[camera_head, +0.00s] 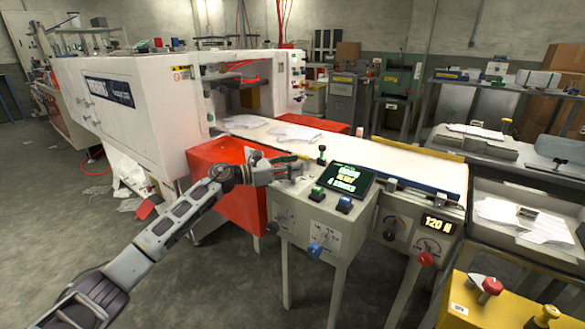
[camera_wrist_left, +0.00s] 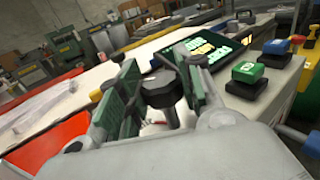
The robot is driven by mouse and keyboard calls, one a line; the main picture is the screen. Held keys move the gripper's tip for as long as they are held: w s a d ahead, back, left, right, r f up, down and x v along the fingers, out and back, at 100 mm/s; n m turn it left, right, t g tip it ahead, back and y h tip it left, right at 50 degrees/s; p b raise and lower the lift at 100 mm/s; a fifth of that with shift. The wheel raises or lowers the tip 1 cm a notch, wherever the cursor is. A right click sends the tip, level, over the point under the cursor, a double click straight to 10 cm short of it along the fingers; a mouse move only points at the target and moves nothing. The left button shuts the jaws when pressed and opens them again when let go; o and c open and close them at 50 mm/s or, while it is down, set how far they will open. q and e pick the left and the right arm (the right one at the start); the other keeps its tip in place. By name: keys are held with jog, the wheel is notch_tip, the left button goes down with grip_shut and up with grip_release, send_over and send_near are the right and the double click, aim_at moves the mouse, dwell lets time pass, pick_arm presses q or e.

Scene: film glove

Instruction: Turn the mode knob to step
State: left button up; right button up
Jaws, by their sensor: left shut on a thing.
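The control box (camera_head: 299,213) stands at the front end of the white conveyor. My left gripper (camera_head: 292,170) reaches over its top from the left. In the left wrist view the green-padded fingers of the gripper (camera_wrist_left: 160,88) stand on both sides of a black mode knob (camera_wrist_left: 163,93) and are shut on it. The knob's pointer and any label cannot be read. In the head view the gripper mostly hides it. The lit screen (camera_head: 347,181) shows green and yellow text too small to read. My right gripper is not in view.
Beside the screen are a green button (camera_head: 317,193), a blue button (camera_head: 344,204) and a small upright green-topped control (camera_head: 321,155). A blue knob (camera_head: 314,250) is on the box front. The conveyor (camera_head: 385,157) runs behind. A red bin (camera_head: 225,180) is left of the box.

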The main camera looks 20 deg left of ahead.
pick_arm(q)
jog(key=o, duration=1)
jog(key=shift+o, duration=0.2)
jog(key=shift+a, duration=0.1)
jog(key=v, duration=1.2)
dwell(0.3)
